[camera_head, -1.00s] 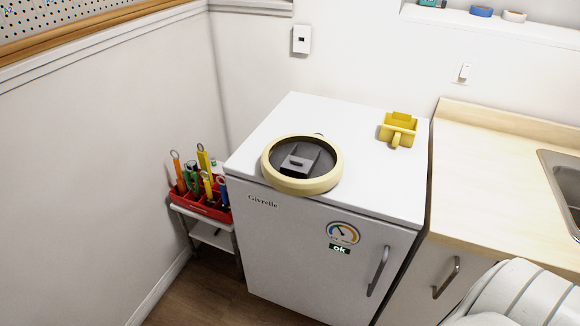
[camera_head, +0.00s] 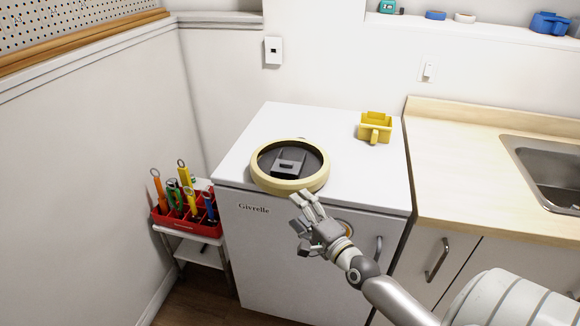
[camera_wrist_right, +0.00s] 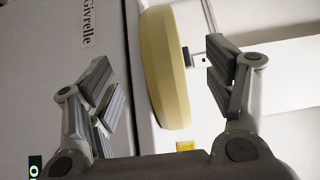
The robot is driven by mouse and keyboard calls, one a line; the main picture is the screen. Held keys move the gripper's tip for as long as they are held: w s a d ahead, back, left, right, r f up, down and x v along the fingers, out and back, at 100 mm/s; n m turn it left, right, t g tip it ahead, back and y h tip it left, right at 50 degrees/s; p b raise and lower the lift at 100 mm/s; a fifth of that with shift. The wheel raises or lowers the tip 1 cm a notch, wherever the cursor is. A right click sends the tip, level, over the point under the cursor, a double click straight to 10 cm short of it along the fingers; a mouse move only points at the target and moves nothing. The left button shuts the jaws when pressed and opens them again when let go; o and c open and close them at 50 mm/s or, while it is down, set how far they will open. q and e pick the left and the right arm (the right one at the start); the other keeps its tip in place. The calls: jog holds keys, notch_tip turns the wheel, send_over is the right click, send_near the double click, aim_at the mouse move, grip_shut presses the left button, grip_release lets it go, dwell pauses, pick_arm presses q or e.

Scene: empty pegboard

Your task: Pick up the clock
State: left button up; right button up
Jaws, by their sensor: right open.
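The clock (camera_head: 263,176) is round with a pale yellow rim and a dark back with a grey block. It lies flat on the white fridge, at the front edge of its top. My right gripper (camera_head: 303,212) is open and empty, just in front of and below the clock's near right side. In the right wrist view the clock's yellow rim (camera_wrist_right: 166,68) shows between the fingers of my right gripper (camera_wrist_right: 160,92), beyond the fingertips or level with them; I cannot tell whether they touch. My left gripper is not in view.
The fridge (camera_head: 232,270) stands beside a wooden counter (camera_head: 450,165) with a sink (camera_head: 555,170). A yellow bin (camera_head: 374,128) sits at the back right of the fridge top. A red tool caddy (camera_head: 185,222) stands on a low cart at left.

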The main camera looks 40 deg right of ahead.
aim_at(281, 192)
jog(key=w, duration=0.4)
jog(key=shift+d, duration=0.1)
jog(key=shift+w+f+p, duration=0.1)
jog(key=shift+w+p, duration=0.2)
jog(key=shift+w, duration=0.35)
jog(key=w+p, duration=0.1)
jog(key=w, duration=0.3)
jog(key=shift+w, duration=0.3)
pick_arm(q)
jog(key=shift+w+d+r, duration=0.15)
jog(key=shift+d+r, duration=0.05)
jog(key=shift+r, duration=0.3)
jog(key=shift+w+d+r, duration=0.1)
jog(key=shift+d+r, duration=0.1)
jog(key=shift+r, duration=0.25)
pick_arm(e)
jog(key=c, duration=1.4)
jog(key=shift+c, duration=0.6)
